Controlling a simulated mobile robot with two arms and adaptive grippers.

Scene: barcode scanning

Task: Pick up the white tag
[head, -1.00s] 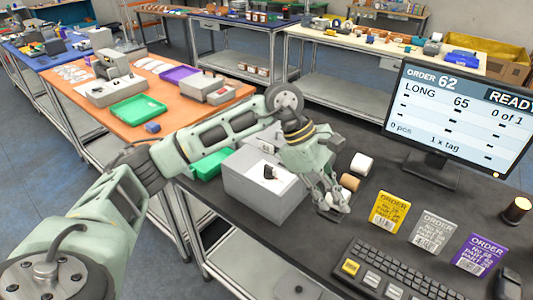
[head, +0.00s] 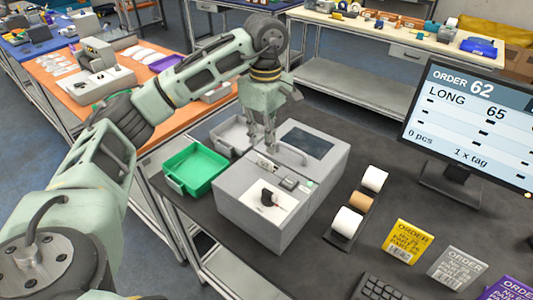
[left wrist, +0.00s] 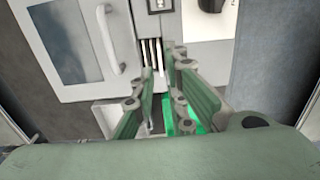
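My left gripper (head: 262,150) points down at the rear left side of a grey box-shaped machine (head: 240,215). In the left wrist view, the gripper (left wrist: 160,75) has its two fingers apart with a gap between them. Narrow pale and brownish strips in a slot (left wrist: 152,54) of the machine show just beyond the fingertips. I cannot make out for sure which of these, if any, is the white tag. Nothing is clearly held. My right gripper is not in view.
A green tray (head: 196,168) and a grey tray (head: 232,134) stand left of the machine. White and brown rolls (head: 347,222) lie to its right. Yellow (head: 407,240) and grey (head: 457,262) order cards and a monitor (head: 470,125) are further right.

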